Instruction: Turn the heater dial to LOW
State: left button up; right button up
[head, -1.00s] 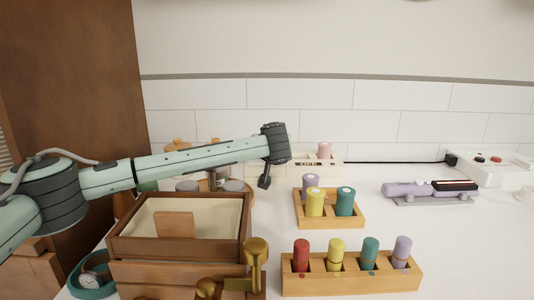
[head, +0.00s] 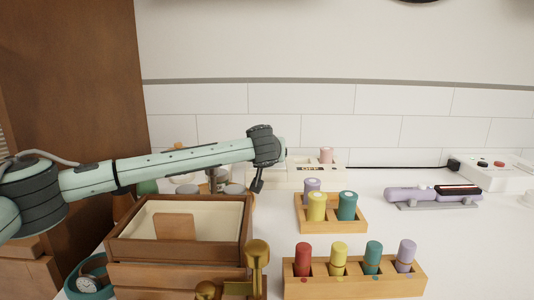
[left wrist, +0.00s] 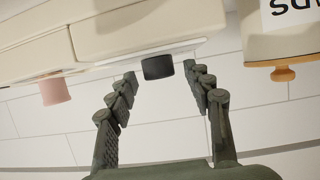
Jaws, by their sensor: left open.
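A low cream box (head: 330,176) stands at the back wall with a small dark-lettered label and a pink knob (head: 326,155) on top. Cream casing (left wrist: 120,35) fills the top of the left wrist view, which looks upside down. A dark block (left wrist: 158,67) sticks out from it, with the pink knob (left wrist: 55,91) to its left. I cannot tell for sure which part is the heater dial or its setting. My left gripper (head: 257,184) is in front of the box's left end. In the left wrist view its open fingers (left wrist: 160,76) frame the dark block, no contact visible.
A wooden box (head: 180,246) stands below my left arm, beside a brass fitting (head: 257,255). Two wooden racks (head: 330,226) (head: 355,286) hold coloured bottles. A lilac tool (head: 432,194) and white unit (head: 490,171) are right. An orange knob (left wrist: 283,74) is on a labelled container (left wrist: 290,40).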

pick_arm(q)
jog(key=v, duration=1.2)
jog(key=shift+r, duration=0.15)
